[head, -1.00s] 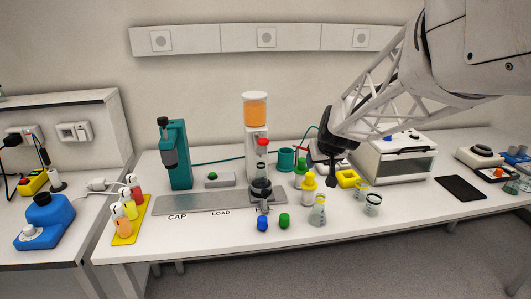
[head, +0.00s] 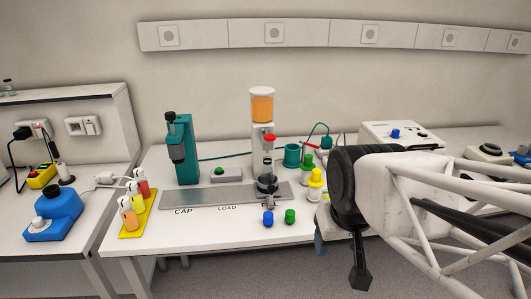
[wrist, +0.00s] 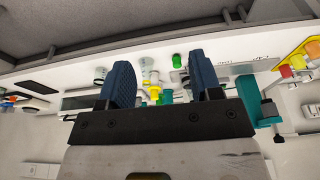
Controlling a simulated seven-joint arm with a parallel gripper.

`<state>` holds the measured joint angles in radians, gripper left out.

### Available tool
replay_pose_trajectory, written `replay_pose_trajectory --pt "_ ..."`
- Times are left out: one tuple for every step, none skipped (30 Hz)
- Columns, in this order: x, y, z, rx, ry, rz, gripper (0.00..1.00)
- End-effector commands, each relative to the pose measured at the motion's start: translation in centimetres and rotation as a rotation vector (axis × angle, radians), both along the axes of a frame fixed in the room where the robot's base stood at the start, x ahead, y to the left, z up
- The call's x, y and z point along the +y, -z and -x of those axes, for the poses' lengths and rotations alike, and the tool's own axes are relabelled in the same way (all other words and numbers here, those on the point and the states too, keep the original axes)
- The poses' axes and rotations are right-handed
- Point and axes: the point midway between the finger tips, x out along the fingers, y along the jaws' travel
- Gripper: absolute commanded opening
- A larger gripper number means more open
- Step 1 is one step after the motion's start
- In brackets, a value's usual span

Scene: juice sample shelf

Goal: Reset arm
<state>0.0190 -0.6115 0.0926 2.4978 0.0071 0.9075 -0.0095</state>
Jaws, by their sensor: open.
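My gripper shows in the wrist view (wrist: 162,75) as two dark blue fingers spread wide on a black mount. It is open, with nothing held between the fingers. In the head view my arm reaches in from the right, and its black wrist hangs in front of the table's front edge. The fingers are mostly hidden there behind my wrist. Bench items show small and far off beyond the fingers in the wrist view, which looks upside down.
An orange-filled dispenser (head: 262,108) stands mid-bench beside a teal press (head: 183,150). A blue cap (head: 268,218) and a green cap (head: 290,216) lie near the front edge. A yellow rack (head: 132,228) holds bottles at left. A white box (head: 385,134) stands behind my arm.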

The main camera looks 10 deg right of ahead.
Motion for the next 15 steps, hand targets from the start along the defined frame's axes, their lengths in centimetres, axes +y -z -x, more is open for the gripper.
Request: replay_pose_trajectory --pt "0.1 0.2 1.0 0.008 0.001 0.004 0.59" --pt "0.1 0.2 1.3 0.013 0.004 0.006 0.59" --pt "0.1 0.3 1.7 0.017 0.006 0.007 0.59" --pt "0.1 0.4 2.0 0.019 0.006 0.008 0.59" --pt "0.1 0.4 2.1 0.021 0.008 0.009 0.59" --pt "0.1 0.5 2.3 0.023 0.008 0.01 0.59" --pt "0.1 0.5 2.3 0.024 0.009 0.01 0.59" --pt "0.1 0.5 2.3 0.024 0.009 0.01 0.59" --pt "0.1 0.5 2.3 0.024 0.009 0.01 0.59" --pt "0.1 0.5 2.3 0.024 0.009 0.01 0.59" --pt "0.1 0.5 2.3 0.024 0.009 0.01 0.59" --pt "0.1 0.5 2.3 0.024 0.009 0.01 0.59" --pt "0.1 0.5 2.3 0.024 0.009 0.01 0.59" --pt "0.1 0.5 2.3 0.024 0.009 0.01 0.59" --pt "0.1 0.5 2.3 0.024 0.009 0.01 0.59"
